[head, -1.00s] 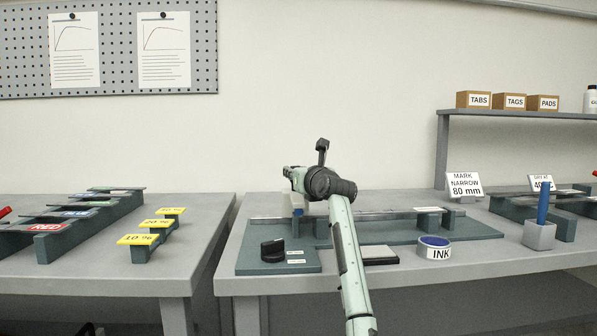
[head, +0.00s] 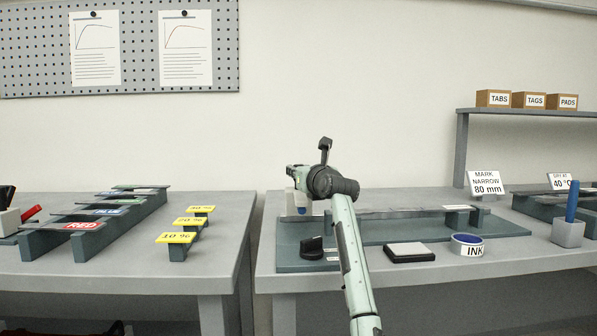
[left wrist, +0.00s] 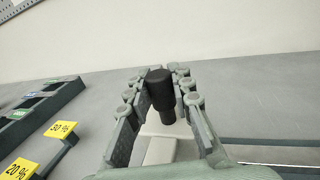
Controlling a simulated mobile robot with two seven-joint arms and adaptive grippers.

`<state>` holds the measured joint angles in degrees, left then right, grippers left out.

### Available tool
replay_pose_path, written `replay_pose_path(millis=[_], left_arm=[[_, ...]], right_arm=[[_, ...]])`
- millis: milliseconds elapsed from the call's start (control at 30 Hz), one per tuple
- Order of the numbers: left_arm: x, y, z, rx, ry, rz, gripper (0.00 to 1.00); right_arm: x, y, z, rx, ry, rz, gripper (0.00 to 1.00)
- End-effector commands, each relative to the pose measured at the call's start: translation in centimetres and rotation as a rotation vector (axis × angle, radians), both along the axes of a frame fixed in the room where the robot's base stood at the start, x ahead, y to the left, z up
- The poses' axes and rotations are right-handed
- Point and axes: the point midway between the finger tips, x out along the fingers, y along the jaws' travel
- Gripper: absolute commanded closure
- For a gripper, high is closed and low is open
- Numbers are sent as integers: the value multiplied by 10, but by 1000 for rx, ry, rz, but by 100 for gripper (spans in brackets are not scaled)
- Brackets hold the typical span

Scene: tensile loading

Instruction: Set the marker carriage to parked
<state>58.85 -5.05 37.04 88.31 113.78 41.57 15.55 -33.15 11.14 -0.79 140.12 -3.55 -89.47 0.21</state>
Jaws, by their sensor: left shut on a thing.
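In the left wrist view, the gripper (left wrist: 162,105) is shut on the carriage's black knob (left wrist: 161,90), with a pale block (left wrist: 160,150) below. My arm hides part of the rail and the carriage's right side. No parked mark is readable. My right gripper is not in view.
A black dial (head: 312,247), a pad (head: 408,252) and an INK tin (head: 467,245) stand along the front. A MARK NARROW 80 mm sign (head: 486,183) stands behind. Yellow percent tags (head: 188,222) are on the left bench, across a gap.

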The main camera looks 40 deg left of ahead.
Motion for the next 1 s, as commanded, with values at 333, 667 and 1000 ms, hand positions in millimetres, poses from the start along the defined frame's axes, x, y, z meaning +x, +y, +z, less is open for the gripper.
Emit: replay_pose_path(millis=[333, 667, 1000], left_arm=[[-3, 3, -3, -3, 5, 8, 56], [-6, -9, -1, -1, 2, 4, 56], [-36, -71, -2, -2, 2, 4, 56]], right_arm=[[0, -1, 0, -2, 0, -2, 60], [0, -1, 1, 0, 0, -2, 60], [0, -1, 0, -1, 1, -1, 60]])
